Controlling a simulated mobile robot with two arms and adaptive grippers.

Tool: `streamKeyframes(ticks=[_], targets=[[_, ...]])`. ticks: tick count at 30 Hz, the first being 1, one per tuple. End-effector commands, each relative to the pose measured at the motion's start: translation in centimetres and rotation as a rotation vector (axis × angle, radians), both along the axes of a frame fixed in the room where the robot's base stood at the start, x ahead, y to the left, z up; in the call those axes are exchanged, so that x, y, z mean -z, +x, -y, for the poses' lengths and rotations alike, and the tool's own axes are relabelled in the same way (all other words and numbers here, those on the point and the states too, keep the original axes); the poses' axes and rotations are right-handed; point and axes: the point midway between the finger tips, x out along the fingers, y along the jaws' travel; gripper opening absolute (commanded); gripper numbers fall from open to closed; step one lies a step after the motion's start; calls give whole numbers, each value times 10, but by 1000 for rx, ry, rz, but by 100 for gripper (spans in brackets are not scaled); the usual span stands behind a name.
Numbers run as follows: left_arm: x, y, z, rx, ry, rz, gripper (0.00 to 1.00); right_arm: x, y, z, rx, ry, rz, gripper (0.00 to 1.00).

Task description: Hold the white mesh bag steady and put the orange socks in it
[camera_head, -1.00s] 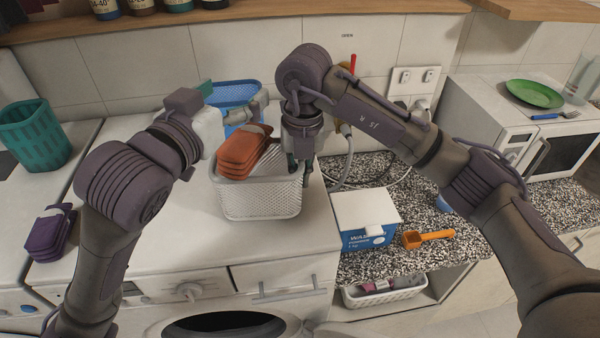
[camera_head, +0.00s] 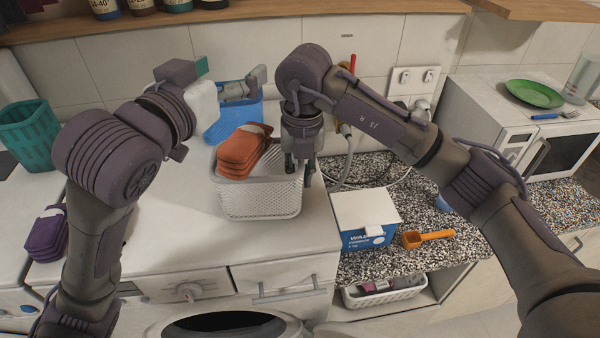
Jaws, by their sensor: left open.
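The white mesh bag (camera_head: 258,203) stands open on the white washing machine top, shaped like a basket. The folded orange socks (camera_head: 240,152) lie in its left part and stick up above the rim. My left gripper (camera_head: 260,80) is open and empty, above and behind the socks and apart from them. My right gripper (camera_head: 299,174) points down at the bag's right side, its fingers on either side of the right wall, shut on it. The bottom of the bag's inside is hidden.
A blue basket (camera_head: 238,118) stands behind the bag. Folded purple socks (camera_head: 46,234) and a teal basket (camera_head: 28,135) are at the left. A white and blue box (camera_head: 364,218) and an orange scoop (camera_head: 428,238) lie on the speckled counter. The machine top left of the bag is clear.

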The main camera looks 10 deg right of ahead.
Motion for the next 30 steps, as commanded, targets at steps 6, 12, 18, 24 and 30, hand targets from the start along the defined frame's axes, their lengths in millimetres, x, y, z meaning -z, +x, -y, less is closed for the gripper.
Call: streamKeyframes(ticks=[6,12,18,24,30], targets=[[0,0,0,0,0,0,89,0,0,0,0,0,0,36],[0,0,0,0,0,0,89,-3,0,0,0,0,1,36],[0,0,0,0,0,0,89,-32,1,1,0,1,4,36],[0,0,0,0,0,0,89,-77,1,3,2,-2,6,36],[0,0,0,0,0,0,89,-108,1,4,1,-1,3,36]])
